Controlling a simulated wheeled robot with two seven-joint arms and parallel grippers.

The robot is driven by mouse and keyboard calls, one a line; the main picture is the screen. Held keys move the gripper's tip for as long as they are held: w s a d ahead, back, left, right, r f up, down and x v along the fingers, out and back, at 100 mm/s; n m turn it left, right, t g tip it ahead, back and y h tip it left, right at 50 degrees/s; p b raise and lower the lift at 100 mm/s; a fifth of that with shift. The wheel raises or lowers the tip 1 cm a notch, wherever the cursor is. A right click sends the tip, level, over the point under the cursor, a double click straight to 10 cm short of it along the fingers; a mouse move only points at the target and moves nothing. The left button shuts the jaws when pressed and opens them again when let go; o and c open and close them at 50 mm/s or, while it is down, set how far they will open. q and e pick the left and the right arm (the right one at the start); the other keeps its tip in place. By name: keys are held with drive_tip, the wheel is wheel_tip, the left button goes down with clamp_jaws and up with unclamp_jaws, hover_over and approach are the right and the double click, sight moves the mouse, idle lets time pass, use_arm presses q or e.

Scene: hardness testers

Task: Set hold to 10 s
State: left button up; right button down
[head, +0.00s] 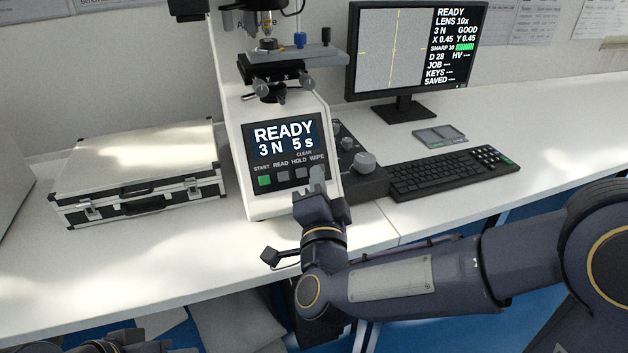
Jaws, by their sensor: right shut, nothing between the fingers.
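The white hardness tester (225,95) stands on the bench. Its panel display (284,138) reads READY, 3 N, 5 s. Below it is a row of buttons labelled START, READ, HOLD and CLEAR WIPE. The START button (264,181) is green; the HOLD button (301,173) is grey.
A silver case (140,165) lies left of the tester. A knob box (362,175) sits just right of the panel. A monitor (415,50) reading READY, a keyboard (450,172) and a small grey tray (439,136) are farther right. The bench front is clear.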

sight(302, 173)
drive_tip(key=shift+s+f+m+h, duration=0.1)
drive_tip(key=shift+f+m+h, duration=0.2)
drive_tip(key=shift+h, duration=0.2)
drive_tip(key=shift+w+a+f+b, duration=0.45)
drive_tip(key=shift+w+f, duration=0.3)
drive_tip(key=shift+w, duration=0.45)
drive_tip(key=shift+w+a+f+b, duration=0.4)
drive_tip(key=shift+w+f, duration=0.3)
drive_tip(key=shift+w, duration=0.5)
drive_tip(key=shift+w+a+f+b, duration=0.4)
drive_tip(key=shift+w+f, duration=0.35)
drive_tip(key=shift+w, duration=0.45)
drive_tip(key=shift+w+f+b, duration=0.2)
drive_tip(key=shift+w+b, duration=0.15)
drive_tip(key=shift+b, duration=0.25)
